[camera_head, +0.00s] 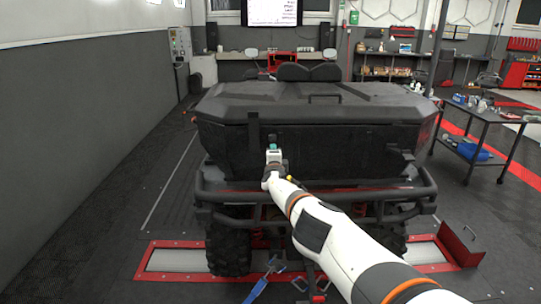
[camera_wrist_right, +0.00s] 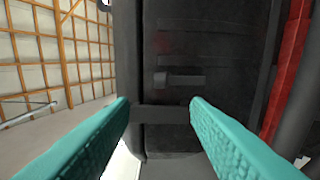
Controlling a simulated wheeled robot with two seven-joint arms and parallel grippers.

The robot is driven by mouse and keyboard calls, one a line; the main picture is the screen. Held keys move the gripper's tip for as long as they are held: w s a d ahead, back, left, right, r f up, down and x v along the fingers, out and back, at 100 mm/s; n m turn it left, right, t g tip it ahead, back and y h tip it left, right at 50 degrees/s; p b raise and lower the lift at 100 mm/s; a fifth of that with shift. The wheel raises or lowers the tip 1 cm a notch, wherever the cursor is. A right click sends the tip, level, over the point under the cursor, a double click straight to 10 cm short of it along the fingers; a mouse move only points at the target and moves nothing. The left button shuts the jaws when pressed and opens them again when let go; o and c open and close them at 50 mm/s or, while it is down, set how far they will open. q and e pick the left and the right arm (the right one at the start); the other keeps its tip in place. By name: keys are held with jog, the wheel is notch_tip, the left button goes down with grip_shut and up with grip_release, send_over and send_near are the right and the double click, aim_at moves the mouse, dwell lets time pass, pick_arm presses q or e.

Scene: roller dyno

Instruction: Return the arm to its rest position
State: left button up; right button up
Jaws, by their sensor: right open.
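My right arm (camera_head: 325,235) comes in from the lower right of the head view and reaches to the rear of a black off-road vehicle (camera_head: 310,103). My right gripper (camera_head: 273,148) is in front of the vehicle's rear box, left of its middle. In the wrist view its two teal fingers (camera_wrist_right: 160,104) are spread apart with nothing gripped between them. Beyond them is a dark panel (camera_wrist_right: 220,50) with a small latch-like part (camera_wrist_right: 180,80). I cannot tell whether the fingertips touch the panel. My left gripper is not in view.
A black tubular bumper (camera_head: 385,193) crosses the vehicle's rear below the gripper. Red-framed rollers (camera_head: 180,259) lie under the wheels. A blue strap-like item (camera_head: 258,290) is low in front. A tool cart (camera_head: 480,115) stands at right. The floor at left is clear.

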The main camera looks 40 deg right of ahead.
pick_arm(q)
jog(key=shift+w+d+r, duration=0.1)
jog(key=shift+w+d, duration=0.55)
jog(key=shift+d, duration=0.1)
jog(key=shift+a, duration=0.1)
